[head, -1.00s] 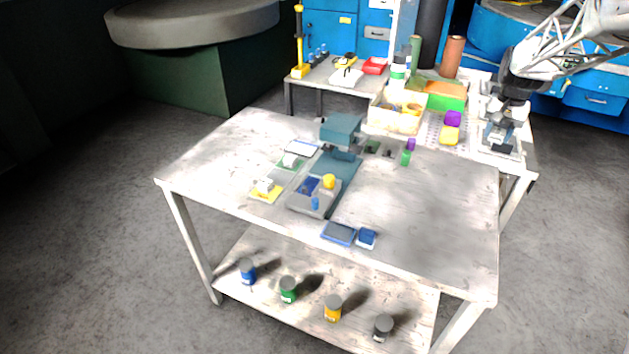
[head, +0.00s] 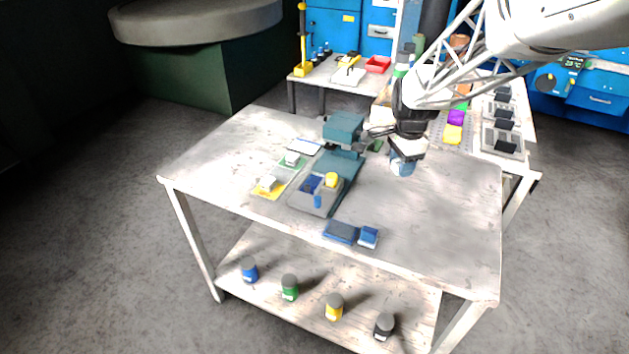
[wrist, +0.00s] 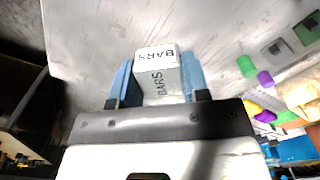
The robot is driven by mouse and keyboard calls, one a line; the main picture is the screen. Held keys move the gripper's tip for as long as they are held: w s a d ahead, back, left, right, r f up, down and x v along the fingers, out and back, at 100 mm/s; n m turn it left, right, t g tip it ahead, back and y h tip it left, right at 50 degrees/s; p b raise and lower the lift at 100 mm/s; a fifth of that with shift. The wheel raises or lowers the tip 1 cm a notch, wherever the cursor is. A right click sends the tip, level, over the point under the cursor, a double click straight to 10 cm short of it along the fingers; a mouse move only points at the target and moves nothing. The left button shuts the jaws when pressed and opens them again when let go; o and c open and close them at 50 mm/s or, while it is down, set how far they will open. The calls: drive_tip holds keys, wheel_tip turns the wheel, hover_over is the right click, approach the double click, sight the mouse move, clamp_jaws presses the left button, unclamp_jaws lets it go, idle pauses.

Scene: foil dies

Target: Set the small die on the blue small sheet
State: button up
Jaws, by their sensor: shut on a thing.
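My gripper (head: 403,165) is over the right half of the near table, with blue fingers in the wrist view. It is shut on a grey block lettered BARS (wrist: 158,77), the small die, which sits between the fingers, clear of the press. A pale flat sheet with a blue edge (head: 304,147) lies left of the press and seems to be the blue small sheet. Nothing stands on it, and my gripper is well to its right. A green sheet (head: 284,165) and a yellow sheet (head: 262,193) lie in front of it, each bearing a whitish block.
A teal press (head: 343,127) stands between gripper and sheets. A grey tray (head: 307,203) with blue and yellow pieces sits before it. A rack with dark blocks (head: 502,142) is behind right. The table's right half is mostly bare.

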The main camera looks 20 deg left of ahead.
drive_tip(key=s+a+f+m, duration=0.2)
drive_tip(key=s+a+m, duration=0.2)
drive_tip(key=s+a, duration=0.2)
drive_tip(key=s+a+f+m, duration=0.3)
drive_tip(key=s+a+m, duration=0.1)
drive_tip(key=s+a, duration=0.3)
drive_tip(key=shift+s+a, duration=0.3)
drive_tip(key=shift+s, duration=0.5)
drive_tip(key=shift+w, duration=0.1)
hover_over(314, 180)
drive_tip(key=shift+f, duration=0.7)
drive_tip(key=shift+d+f, duration=0.1)
drive_tip(key=shift+f, duration=1.7)
drive_tip(key=shift+f, duration=0.3)
